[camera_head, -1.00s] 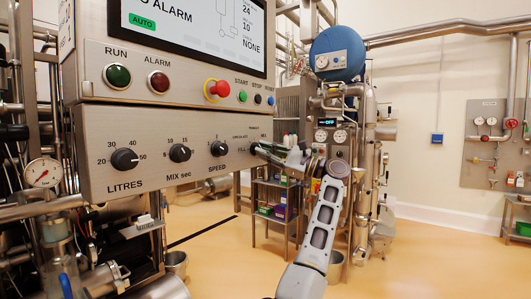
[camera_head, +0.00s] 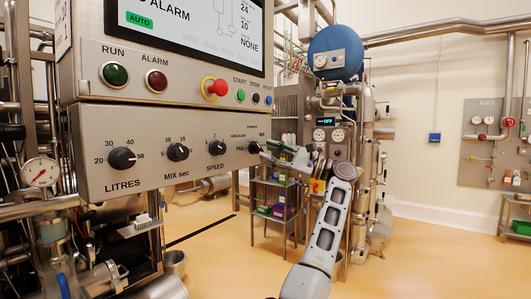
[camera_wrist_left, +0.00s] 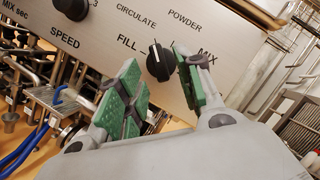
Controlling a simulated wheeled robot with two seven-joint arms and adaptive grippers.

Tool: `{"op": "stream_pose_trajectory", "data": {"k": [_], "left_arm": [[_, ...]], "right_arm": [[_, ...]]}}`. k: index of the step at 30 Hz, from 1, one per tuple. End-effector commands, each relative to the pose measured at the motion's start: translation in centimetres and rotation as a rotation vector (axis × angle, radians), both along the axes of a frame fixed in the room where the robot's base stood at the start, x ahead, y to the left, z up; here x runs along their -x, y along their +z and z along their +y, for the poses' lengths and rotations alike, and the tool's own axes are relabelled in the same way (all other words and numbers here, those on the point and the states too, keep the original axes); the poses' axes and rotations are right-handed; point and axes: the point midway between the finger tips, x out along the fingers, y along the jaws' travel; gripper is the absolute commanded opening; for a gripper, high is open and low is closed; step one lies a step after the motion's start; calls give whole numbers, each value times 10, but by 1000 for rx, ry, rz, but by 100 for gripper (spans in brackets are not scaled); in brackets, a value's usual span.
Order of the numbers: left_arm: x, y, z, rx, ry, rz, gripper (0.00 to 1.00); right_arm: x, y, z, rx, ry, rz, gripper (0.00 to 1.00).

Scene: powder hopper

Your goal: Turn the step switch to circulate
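The step switch is a black knob (camera_head: 254,147) at the right end of the grey control panel (camera_head: 210,178). It also shows in the left wrist view (camera_wrist_left: 158,63), with FILL, CIRCULATE, POWDER and MIX around it. Its white pointer line points up and slightly left, roughly toward CIRCULATE. My left gripper (camera_head: 267,152) is open just to the right of the knob. In the left wrist view its green-padded fingers (camera_wrist_left: 157,68) are spread, with the knob showing between them and no grip on it. Whether the right finger touches the knob I cannot tell. My right gripper is not in view.
The speed knob (camera_head: 217,147) is left of the switch. A red stop button (camera_head: 215,88) and several small buttons sit above it. A shelf cart (camera_head: 273,205) and a vessel with a blue top (camera_head: 337,53) stand behind. The floor in front is clear.

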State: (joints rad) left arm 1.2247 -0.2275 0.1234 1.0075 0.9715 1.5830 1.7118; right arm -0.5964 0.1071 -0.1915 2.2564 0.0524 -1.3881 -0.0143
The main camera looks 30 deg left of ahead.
Motion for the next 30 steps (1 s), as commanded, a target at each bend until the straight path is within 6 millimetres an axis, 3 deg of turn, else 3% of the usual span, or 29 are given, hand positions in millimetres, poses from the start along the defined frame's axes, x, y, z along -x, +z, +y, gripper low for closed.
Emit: {"op": "stream_pose_trajectory", "data": {"k": [15, 22, 30], "left_arm": [[-15, -20, -69, 0, -3, 1, 36], [-18, -24, -85, 1, -2, 1, 36], [-19, -26, -89, 1, -1, 0, 36]], "right_arm": [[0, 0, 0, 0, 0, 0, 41], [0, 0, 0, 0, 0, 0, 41], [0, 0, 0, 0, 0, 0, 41]]}}
